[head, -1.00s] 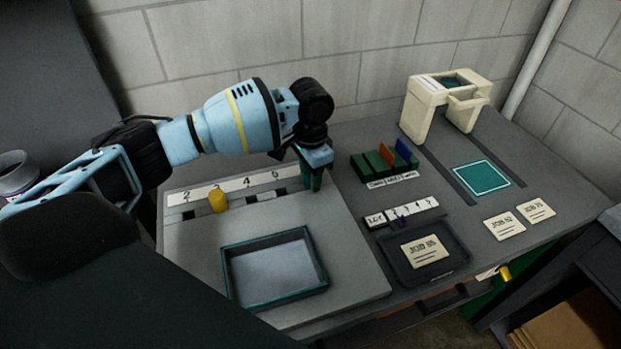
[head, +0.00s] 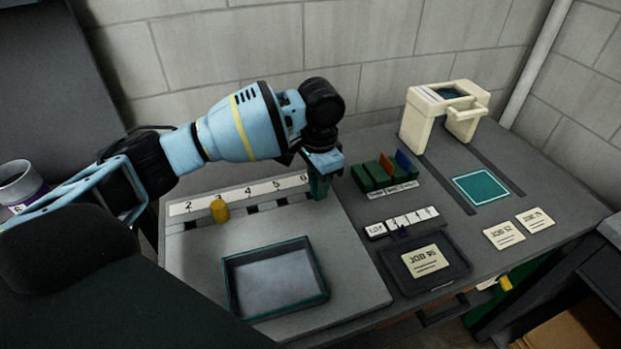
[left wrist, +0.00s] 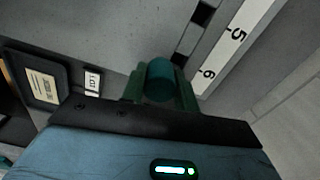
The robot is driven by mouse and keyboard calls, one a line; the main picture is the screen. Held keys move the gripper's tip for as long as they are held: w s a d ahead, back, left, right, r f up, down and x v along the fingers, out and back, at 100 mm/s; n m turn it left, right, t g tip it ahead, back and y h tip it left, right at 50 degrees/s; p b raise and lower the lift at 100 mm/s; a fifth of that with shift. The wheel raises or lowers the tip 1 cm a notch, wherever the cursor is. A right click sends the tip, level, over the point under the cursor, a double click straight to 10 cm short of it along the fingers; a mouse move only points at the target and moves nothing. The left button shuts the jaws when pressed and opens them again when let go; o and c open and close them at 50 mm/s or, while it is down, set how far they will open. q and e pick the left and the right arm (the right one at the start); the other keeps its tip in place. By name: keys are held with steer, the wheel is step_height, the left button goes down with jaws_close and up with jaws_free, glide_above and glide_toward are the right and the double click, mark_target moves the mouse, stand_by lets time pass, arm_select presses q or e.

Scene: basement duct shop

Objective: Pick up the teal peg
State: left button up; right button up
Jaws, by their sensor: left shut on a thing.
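The teal peg (left wrist: 160,80) is a short round cylinder between the green fingers of my left gripper (left wrist: 160,92) in the left wrist view. My left gripper is shut on it, near the number 6 on the slot board. In the head view the left gripper (head: 319,188) points down at the right end of the numbered strip (head: 240,194), and its fingers hide the peg. I cannot tell whether the peg's lower end is still in a slot. My right gripper does not show.
A yellow peg (head: 219,211) stands by number 3. A teal-rimmed tray (head: 275,307) lies in front of the board. To the right are a rack with coloured plates (head: 385,173), a dark tray with a job card (head: 455,272), a cream-coloured arch (head: 416,128) and a teal square (head: 482,189).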

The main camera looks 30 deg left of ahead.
arm_select(q)
steer(key=s+d, duration=0.2)
steer(key=d, duration=0.1)
steer(key=s+d+r, duration=0.1)
steer(key=s+d, duration=0.1)
steer(key=d, duration=0.2)
steer(key=s+d, duration=0.2)
steer(key=d, duration=0.2)
steer(key=shift+s+d+r+p, duration=0.2)
steer(key=shift+s+p, duration=0.1)
steer(key=shift+p, duration=0.1)
